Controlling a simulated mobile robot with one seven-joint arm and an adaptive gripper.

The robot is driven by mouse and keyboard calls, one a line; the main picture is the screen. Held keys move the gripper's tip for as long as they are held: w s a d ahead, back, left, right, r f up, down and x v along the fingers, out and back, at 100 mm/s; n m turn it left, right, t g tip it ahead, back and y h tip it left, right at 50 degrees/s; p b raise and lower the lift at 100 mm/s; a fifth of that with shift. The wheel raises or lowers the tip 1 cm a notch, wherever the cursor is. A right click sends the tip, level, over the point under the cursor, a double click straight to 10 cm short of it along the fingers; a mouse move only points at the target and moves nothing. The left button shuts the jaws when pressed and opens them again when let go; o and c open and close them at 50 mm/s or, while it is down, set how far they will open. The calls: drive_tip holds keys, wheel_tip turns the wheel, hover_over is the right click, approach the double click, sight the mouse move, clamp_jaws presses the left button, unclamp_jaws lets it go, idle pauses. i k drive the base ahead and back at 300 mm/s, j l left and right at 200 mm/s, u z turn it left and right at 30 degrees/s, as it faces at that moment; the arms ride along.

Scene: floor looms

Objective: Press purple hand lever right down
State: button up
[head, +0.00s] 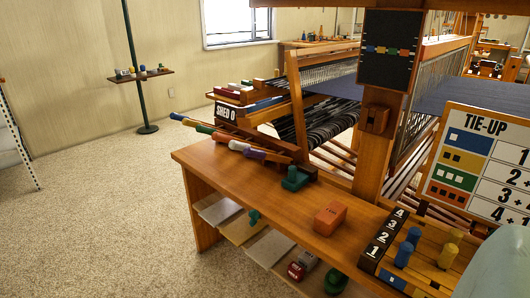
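The purple hand lever (254,154) is in the middle of the head view, at the left end of the wooden loom. Its rounded handle points out to the left over the bench top, near the front end of a slanted row of hand levers. Beside it are a whitish handle (238,146) and a red one (219,137), with green (204,129) and blue (176,117) handles farther back. I cannot tell how far down the purple lever stands. Nothing is seen touching it. My gripper is not in view.
The wooden bench (260,205) carries a green knobbed piece (293,180), an orange block (329,218) and a numbered peg rack (420,262). A loom post (375,150) and the TIE-UP board (480,165) stand to the right. Carpet (100,220) is clear at left.

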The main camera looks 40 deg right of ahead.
sight(247, 151)
drive_tip(key=k+j+z, duration=0.15)
drive_tip(key=z, duration=1.2)
